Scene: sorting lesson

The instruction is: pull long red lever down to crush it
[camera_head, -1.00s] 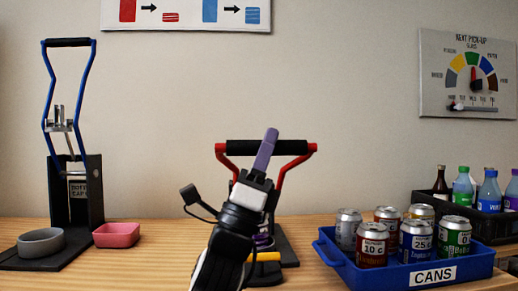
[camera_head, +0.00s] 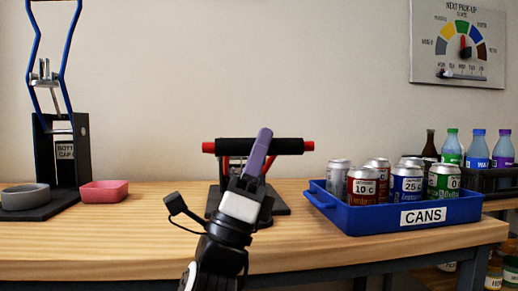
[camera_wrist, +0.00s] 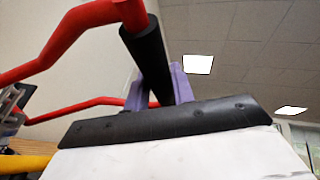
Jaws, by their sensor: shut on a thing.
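In the wrist view the fingers (camera_wrist: 160,88) close around the black bar between the two red arms. My gripper and wrist hide most of the press, and no can shows in it. A yellow part (camera_wrist: 24,163) shows at the wrist view's lower left.
A blue CANS tray (camera_head: 345,221) with several cans stands right of the press. A dark crate (camera_head: 497,184) of bottles is behind it. At left stand a blue-handled press (camera_head: 82,150), a grey bowl (camera_head: 25,196) and a pink dish (camera_head: 104,192). The table's front edge is near me.

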